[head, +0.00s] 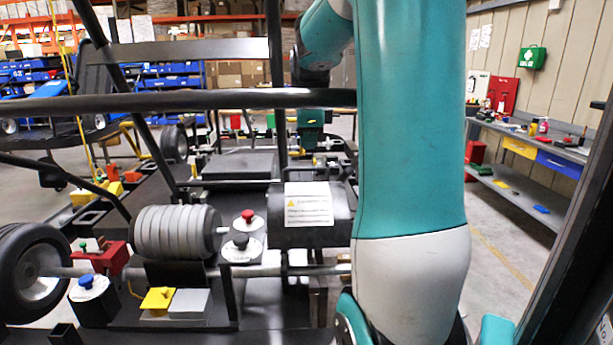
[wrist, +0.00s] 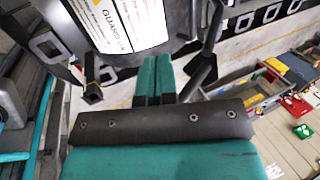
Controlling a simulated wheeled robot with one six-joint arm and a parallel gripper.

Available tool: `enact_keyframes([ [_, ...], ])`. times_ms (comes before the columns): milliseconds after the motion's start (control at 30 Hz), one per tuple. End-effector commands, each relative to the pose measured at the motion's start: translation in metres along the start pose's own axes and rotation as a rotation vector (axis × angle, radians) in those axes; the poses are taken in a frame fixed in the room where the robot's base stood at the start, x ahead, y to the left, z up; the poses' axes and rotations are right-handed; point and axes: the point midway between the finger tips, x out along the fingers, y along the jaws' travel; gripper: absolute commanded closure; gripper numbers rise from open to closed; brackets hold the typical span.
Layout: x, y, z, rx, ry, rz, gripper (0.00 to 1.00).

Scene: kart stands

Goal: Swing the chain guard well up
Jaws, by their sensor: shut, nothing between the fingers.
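The chain guard (head: 310,238) is a dark rounded cover with a white warning label on top, in the middle of the kart in the head view. It appears to lie down over the axle area. In the wrist view the guard's label (wrist: 128,20) fills the top, with the word GUARD readable. My gripper (wrist: 154,72) shows there with its two teal fingers together and nothing between them. The fingertips point toward the guard's near edge; I cannot tell whether they touch it.
A dark frame bar (head: 180,100) crosses above the kart. A ribbed grey cylinder (head: 175,231) and red and black knobs (head: 246,217) stand left of the guard. A wheel (head: 32,270) is at far left. A bench (head: 540,140) runs along the right wall, with open floor before it.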

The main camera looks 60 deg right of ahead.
Motion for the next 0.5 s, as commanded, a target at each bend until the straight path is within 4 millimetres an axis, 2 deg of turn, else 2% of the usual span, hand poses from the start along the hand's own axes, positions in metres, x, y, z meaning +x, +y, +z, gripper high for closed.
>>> enact_keyframes([
  [33,0.004,0.007,0.000,-0.001,0.000,-0.011,1.00],
  [133,0.007,0.008,-0.001,-0.001,0.001,-0.016,1.00],
  [233,0.018,0.007,-0.001,-0.001,0.001,-0.012,1.00],
  [500,0.075,0.006,-0.002,0.001,0.002,-0.009,1.00],
])
